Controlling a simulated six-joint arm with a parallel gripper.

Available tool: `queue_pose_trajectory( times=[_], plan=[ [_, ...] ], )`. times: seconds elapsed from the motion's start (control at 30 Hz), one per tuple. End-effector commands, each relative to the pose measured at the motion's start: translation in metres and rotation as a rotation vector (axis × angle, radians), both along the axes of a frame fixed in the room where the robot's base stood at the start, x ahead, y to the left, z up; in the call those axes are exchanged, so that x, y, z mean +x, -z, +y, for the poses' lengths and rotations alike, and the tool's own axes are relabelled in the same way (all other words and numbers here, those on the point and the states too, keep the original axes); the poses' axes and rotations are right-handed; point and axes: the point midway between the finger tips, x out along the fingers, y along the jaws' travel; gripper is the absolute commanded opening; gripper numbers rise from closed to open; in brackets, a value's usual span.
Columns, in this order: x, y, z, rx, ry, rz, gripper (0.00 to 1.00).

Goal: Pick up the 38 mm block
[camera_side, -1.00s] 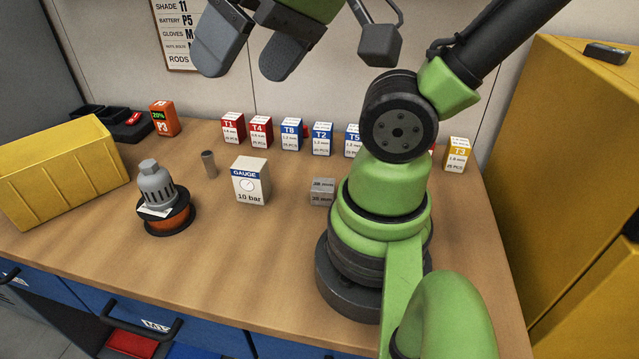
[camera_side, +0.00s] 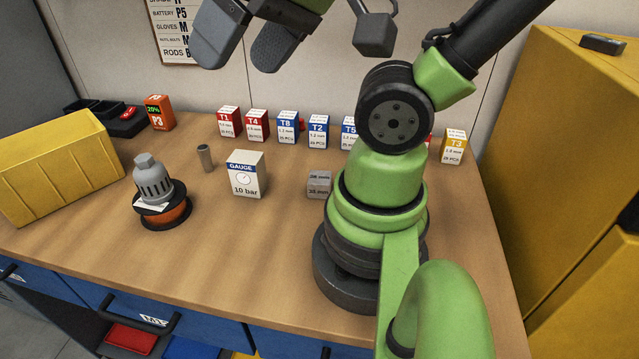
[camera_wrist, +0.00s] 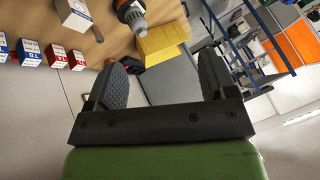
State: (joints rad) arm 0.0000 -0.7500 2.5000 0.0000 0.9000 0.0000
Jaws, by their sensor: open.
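The 38 mm block (camera_side: 319,184) is a small grey block with printed labels. It sits on the bench just left of my arm's base in the side view, to the right of the gauge box. My gripper (camera_side: 245,38) is high above the back of the bench, its two dark fingers apart with nothing between them. In the wrist view my gripper (camera_wrist: 168,85) also shows open and empty. I cannot make out the block in the wrist view.
The gauge box (camera_side: 246,174), a grey cylinder (camera_side: 205,158) and a grey-topped orange spool (camera_side: 160,195) stand left of the block. Several labelled boxes (camera_side: 288,129) line the back. A yellow bin (camera_side: 55,170) is at left, a yellow cabinet (camera_side: 560,130) at right. The front bench is clear.

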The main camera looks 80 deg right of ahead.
Motion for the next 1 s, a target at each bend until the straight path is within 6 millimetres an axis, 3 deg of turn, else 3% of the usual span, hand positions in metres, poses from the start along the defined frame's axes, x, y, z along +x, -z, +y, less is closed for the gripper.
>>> queue_pose_trajectory(
  times=[0.13, 0.23, 0.37, 0.47, 0.6, 0.7, 0.83, 1.0],
  plan=[
    [0.007, 0.006, -0.008, -0.038, 0.005, 0.023, 0.78],
    [0.02, 0.02, -0.027, -0.119, 0.006, 0.078, 0.78],
    [0.036, 0.052, -0.071, -0.252, -0.026, 0.201, 0.78],
    [0.037, 0.082, -0.107, -0.326, -0.082, 0.307, 0.78],
    [0.021, 0.128, -0.152, -0.365, -0.19, 0.448, 0.78],
    [0.002, 0.159, -0.173, -0.357, -0.276, 0.517, 0.78],
    [-0.02, 0.189, -0.188, -0.332, -0.369, 0.563, 0.78],
    [-0.034, 0.207, -0.193, -0.313, -0.43, 0.577, 0.78]
  ],
)
